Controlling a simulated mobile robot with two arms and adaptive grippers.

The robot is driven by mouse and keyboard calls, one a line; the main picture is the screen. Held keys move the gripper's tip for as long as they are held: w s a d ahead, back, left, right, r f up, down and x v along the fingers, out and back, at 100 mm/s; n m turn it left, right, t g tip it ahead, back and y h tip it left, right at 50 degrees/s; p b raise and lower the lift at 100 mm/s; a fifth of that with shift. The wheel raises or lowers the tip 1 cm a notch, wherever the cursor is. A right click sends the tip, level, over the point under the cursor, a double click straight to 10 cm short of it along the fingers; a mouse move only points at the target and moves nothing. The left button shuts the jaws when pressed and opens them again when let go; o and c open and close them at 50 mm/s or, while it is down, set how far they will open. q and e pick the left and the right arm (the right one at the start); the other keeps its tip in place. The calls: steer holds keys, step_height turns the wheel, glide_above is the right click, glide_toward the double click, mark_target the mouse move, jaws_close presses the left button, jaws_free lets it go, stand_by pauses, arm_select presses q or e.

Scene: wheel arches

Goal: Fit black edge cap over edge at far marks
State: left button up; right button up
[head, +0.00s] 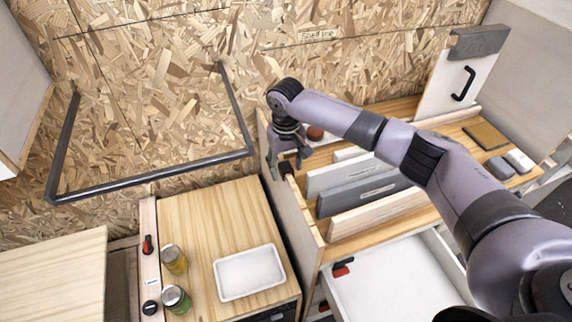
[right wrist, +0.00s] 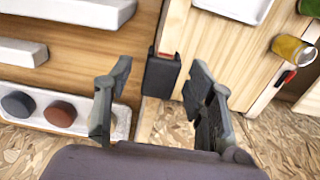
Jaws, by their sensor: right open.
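The black edge cap (right wrist: 162,75) sits on the pale top edge of the upright wooden divider (right wrist: 177,28), seen in the right wrist view. A small red mark shows at the cap's upper end. In the head view the cap (head: 286,168) is a small dark shape near the divider's far end, partly hidden by my gripper. My right gripper (right wrist: 155,85) is open, with one finger on each side of the cap and gaps between. In the head view my right gripper (head: 284,160) hangs just over the divider (head: 305,222). My left gripper is not in view.
Left of the divider is a wooden counter with a white tray (head: 249,272) and jars (head: 174,259). Right of it, a shelf holds upright boards (head: 365,192) and an open white drawer (head: 385,275). A dark frame (head: 150,183) stands out from the chipboard wall.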

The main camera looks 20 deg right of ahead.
step_height(320, 180, up, 12)
stand_by(0.6)
stand_by(0.5)
